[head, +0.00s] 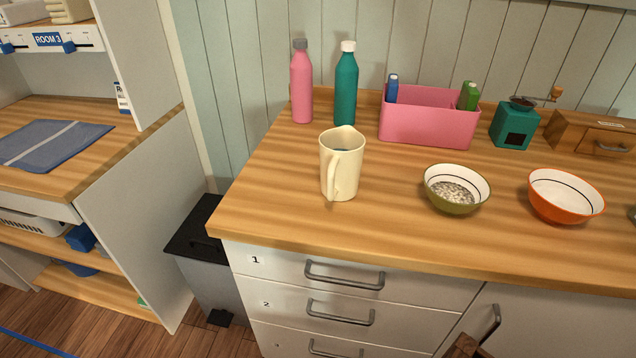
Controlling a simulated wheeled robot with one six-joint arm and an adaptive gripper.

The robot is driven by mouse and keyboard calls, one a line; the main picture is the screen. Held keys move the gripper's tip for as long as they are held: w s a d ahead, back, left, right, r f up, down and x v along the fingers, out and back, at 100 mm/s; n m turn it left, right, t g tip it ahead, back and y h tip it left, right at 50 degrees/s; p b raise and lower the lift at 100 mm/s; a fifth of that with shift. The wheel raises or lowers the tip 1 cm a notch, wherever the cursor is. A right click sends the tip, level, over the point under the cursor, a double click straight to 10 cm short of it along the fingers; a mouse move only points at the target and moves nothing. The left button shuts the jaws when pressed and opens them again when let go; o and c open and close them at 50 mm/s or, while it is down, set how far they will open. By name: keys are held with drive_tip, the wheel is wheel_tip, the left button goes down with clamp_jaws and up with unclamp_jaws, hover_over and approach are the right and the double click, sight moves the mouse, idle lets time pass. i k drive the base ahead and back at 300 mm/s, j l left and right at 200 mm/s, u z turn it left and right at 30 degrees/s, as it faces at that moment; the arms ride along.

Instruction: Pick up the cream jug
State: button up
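The cream jug (350,170) stands upright on the wooden counter (300,215), left of the middle. Its handle (331,178) faces the front left, and its open top shows. Nothing touches it. My gripper is not clearly in view; only a small brown-and-dark piece shows at the bottom edge, and I cannot tell what it is.
Behind the jug stand a pink bottle (301,85), a teal bottle (345,88) and a pink bin (428,124). To the right are a green bowl (455,205), an orange bowl (566,208), a teal grinder (513,130) and a wooden box (565,132). The counter's front left is clear.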

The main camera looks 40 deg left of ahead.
sight(339, 170)
drive_tip(key=k+u, duration=0.1)
drive_tip(key=u, duration=0.3)
drive_tip(key=k+u, duration=0.1)
drive_tip(key=u, duration=0.3)
drive_tip(key=k+j+u, duration=0.1)
drive_tip(key=u, duration=0.3)
drive_tip(key=i+u, duration=0.45)
drive_tip(key=i, duration=0.2)
